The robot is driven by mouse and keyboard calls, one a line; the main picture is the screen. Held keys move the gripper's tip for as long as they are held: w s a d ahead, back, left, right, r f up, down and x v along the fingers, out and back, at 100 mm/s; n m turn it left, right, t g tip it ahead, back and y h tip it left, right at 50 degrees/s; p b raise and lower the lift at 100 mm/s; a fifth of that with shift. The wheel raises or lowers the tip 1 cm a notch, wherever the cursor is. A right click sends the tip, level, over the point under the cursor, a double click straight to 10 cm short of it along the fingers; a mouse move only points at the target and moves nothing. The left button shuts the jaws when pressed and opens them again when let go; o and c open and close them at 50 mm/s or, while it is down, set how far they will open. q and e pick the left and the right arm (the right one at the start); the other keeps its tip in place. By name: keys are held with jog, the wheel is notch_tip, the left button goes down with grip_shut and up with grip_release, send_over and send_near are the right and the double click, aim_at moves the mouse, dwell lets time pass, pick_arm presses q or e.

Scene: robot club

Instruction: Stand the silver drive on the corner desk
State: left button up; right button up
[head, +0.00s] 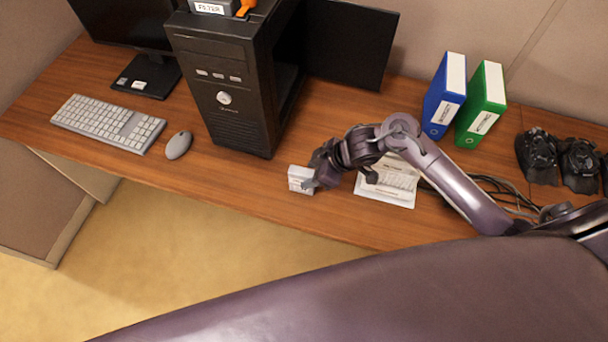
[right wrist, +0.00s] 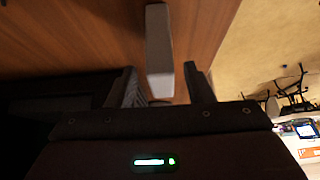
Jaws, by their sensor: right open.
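The silver drive (head: 299,180) is a small pale box with a label, standing on the wooden corner desk (head: 230,185) close to its front edge. My right gripper (head: 315,181) is at the drive's right side in the head view, and it partly covers the drive. In the right wrist view the drive (right wrist: 159,45) lies straight ahead, lined up with the gap between the two dark fingers (right wrist: 163,85). The fingers are apart, with a gap showing on each side of the drive's near end. My left gripper is not in view.
A black computer tower (head: 225,95) stands behind the drive. A mouse (head: 178,145) and keyboard (head: 108,123) lie left. Papers (head: 385,190), cables, blue (head: 444,95) and green (head: 482,105) binders and dark devices (head: 540,155) are right. The desk between mouse and drive is clear.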

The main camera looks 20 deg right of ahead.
jog(key=v, duration=0.7)
dwell(0.4)
